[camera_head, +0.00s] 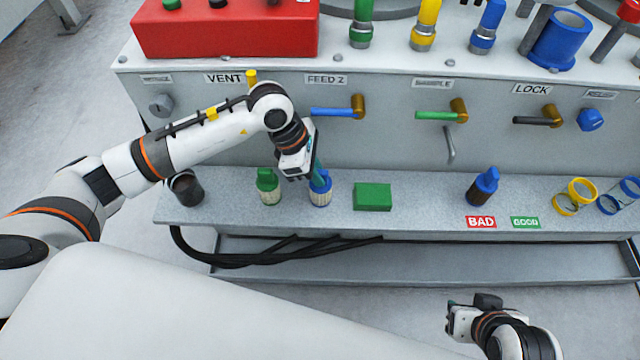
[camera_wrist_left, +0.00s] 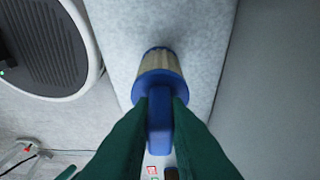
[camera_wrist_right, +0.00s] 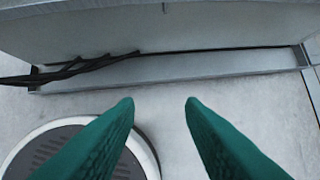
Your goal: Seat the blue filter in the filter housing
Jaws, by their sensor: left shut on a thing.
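The blue filter (camera_head: 320,190) has a pale pleated body and a blue cap and base. It is upright at the grey ledge, and I cannot tell whether it touches it. My left gripper (camera_head: 317,172) is shut on its blue handle from above. In the left wrist view the blue filter (camera_wrist_left: 160,78) shows between the two green fingers (camera_wrist_left: 160,108). A dark open cup (camera_head: 186,190), which looks like the filter housing, stands at the ledge's left end, with my left arm above it. My right gripper (camera_head: 452,316) is open and empty, low in front of the ledge (camera_wrist_right: 160,104).
A green filter (camera_head: 268,187) stands close left of the blue one. A green block (camera_head: 372,197) lies to the right. A dark blue-capped filter (camera_head: 483,186) stands behind the BAD label (camera_head: 481,222). Yellow rings (camera_head: 574,197) lie farther right. Levers (camera_head: 340,112) stick out above the ledge.

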